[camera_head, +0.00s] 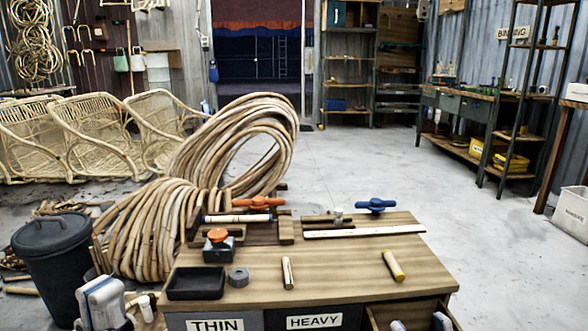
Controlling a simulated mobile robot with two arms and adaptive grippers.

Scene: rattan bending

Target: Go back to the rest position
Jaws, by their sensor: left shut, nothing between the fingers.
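Two pale tips of my right gripper (420,323) show at the bottom edge, over the open drawer at the bench's right. They stand apart with nothing seen between them. The rest of that gripper is cut off by the frame. The wooden workbench (335,270) stands between the two grippers. Short rattan pieces, one light (287,272) and one with a yellow end (393,266), lie on it.
A black tray (196,283), a grey tape roll (238,277), an orange-handled clamp (259,203) and a blue-handled clamp (376,205) are on the bench. A dark bin (55,262) and large rattan coils (235,150) stand at left.

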